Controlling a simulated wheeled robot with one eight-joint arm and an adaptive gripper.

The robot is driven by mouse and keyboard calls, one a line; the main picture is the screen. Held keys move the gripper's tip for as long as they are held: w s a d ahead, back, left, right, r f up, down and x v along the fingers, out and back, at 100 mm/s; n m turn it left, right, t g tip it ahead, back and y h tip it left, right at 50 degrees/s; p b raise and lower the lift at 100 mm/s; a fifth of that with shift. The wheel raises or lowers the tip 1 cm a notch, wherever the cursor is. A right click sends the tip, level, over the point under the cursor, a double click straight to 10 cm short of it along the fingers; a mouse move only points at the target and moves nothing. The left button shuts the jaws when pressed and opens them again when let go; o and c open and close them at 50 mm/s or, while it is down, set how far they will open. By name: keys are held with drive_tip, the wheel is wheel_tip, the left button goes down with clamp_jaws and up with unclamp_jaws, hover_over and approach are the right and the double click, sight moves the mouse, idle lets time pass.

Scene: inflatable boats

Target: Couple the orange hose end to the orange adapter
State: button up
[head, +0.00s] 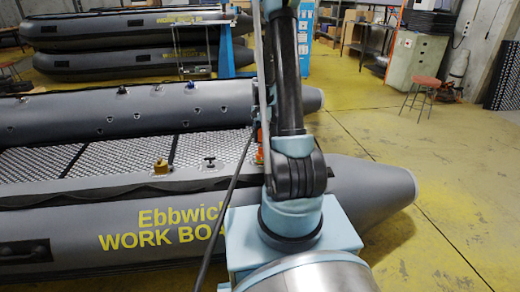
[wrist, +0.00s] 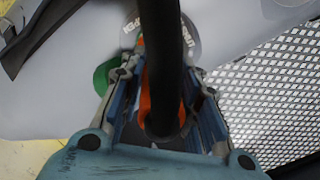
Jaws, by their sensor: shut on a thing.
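In the wrist view my gripper (wrist: 162,82) is shut on the orange hose end (wrist: 146,104), with its black hose (wrist: 161,60) running up through the middle of the picture. The hose covers much of the hose end. Beyond the fingertips lies a dark round plate (wrist: 188,42) with pale lettering on the grey boat tube. I cannot clearly make out the orange adapter; the hose and fingers hide what lies straight ahead. In the head view my arm hides the gripper, and a small orange piece (head: 260,156) shows beside the arm, its identity unclear.
A green round part (wrist: 104,76) sits left of my fingers. The grey work boat (head: 330,190) has a patterned floor (head: 110,158) bearing a yellow-orange fitting (head: 161,167) and a small black T-shaped part (head: 209,162). A stool (head: 424,85) stands on open yellow floor at right.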

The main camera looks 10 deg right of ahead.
drive_tip(key=shift+s+f, duration=0.15)
drive_tip(key=shift+f, duration=0.8)
idle(0.5)
drive_tip(key=o, duration=1.1)
drive_tip(key=shift+o, duration=0.2)
drive_tip(key=shift+r, duration=0.1)
drive_tip(key=r, duration=0.3)
drive_tip(key=w+r, duration=0.1)
drive_tip(key=r, duration=0.3)
drive_tip(key=w+r, duration=0.1)
drive_tip(key=r, duration=0.3)
drive_tip(key=shift+w+d+r, duration=0.1)
drive_tip(key=shift+w+r, duration=0.05)
drive_tip(key=shift+r, duration=0.1)
